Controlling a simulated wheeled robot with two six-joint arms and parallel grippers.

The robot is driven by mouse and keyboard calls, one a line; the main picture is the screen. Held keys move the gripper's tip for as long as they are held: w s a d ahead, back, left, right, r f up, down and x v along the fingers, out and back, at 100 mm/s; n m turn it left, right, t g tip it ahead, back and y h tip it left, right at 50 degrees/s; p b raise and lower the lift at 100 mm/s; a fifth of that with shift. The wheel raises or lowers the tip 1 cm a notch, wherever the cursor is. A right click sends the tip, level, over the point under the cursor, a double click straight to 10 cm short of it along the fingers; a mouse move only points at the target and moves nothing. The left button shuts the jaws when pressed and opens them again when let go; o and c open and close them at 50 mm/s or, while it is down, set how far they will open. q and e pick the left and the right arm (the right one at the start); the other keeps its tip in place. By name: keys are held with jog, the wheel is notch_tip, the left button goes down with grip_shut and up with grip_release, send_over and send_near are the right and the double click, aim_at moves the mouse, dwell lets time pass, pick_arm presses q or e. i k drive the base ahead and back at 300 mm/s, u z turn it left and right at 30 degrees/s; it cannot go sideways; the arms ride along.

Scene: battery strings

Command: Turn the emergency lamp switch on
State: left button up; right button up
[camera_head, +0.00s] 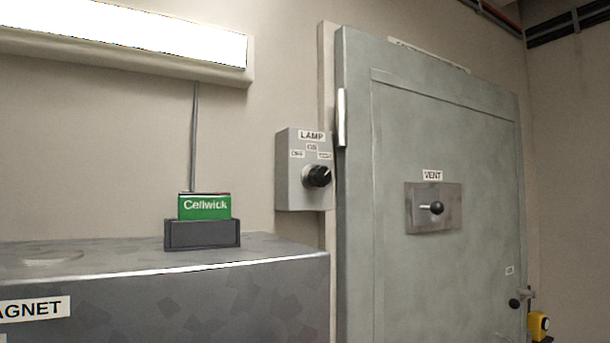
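A grey switch box (286,172) labelled LAMP is mounted on the wall, left of the grey metal door. Its black rotary knob (317,176) sits below small position labels, OFF at the left, ON at the top and a third at the right that is hard to read. The knob's pale mark seems to point up and right, but its exact setting is too small to tell. A long lamp (130,32) on the wall at the upper left is brightly lit. Neither of my grippers is in view.
The door (440,120) has a VENT plate with a lever (436,208). A grey cabinet (200,295) stands at the lower left, bearing a dark holder (202,235) with a green Cellwick battery (204,207). A yellow device (538,325) is at the lower right.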

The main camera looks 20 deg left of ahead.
aim_at(320, 177)
jog(key=k, duration=1)
jog(key=z, duration=1.7)
jog(key=i, duration=1.3)
jog(key=u, duration=1.8)
